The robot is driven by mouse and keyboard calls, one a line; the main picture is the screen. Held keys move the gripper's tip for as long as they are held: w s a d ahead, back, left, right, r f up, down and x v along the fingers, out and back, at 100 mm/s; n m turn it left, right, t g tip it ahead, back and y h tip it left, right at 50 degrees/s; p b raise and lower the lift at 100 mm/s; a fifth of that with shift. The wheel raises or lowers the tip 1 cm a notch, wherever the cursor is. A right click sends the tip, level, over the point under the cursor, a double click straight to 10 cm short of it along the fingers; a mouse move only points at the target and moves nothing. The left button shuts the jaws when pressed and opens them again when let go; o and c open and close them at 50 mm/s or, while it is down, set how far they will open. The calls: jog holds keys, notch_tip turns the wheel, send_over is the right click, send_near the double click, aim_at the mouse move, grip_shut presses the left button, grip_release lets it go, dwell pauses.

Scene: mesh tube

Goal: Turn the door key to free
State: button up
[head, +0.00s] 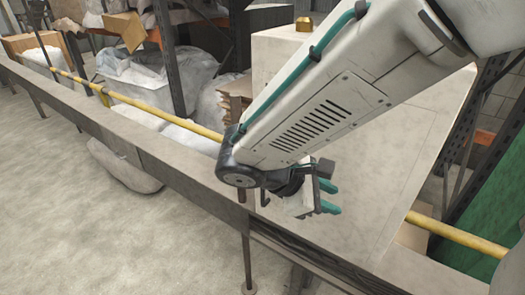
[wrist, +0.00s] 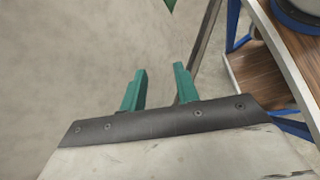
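No door key can be made out in either view. A large pale box-like body (head: 395,165) with a thin panel outline stands behind and right of my arm; I cannot tell whether this is the door. A small brass-coloured block (head: 303,23) sits on its top edge; I cannot tell what it is. My gripper (head: 329,197) is in front of the pale body, its teal fingers apart with nothing between them. In the wrist view my gripper (wrist: 161,77) also shows open and empty over blurred grey ground. My arm hides part of the pale body.
A long grey rail (head: 130,140) runs from upper left to lower right below my gripper. A yellow pipe (head: 150,108) runs behind it. Dark shelf posts (head: 172,60) and white sacks (head: 150,72) stand at the back left. The concrete floor (head: 90,225) at lower left is mostly open.

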jog(key=w+a+n+t, duration=0.5)
jog(key=a+n+t, duration=0.1)
jog(key=a+n, duration=0.15)
jog(key=w+a+n+t, duration=0.5)
jog(key=a+n+t, duration=0.15)
jog(key=a, duration=0.25)
jog(key=shift+m+h, duration=0.3)
jog(key=shift+h, duration=0.1)
jog(key=x, duration=0.7)
jog(key=shift+w+d+r, duration=0.2)
jog(key=shift+w, duration=0.05)
grip_shut()
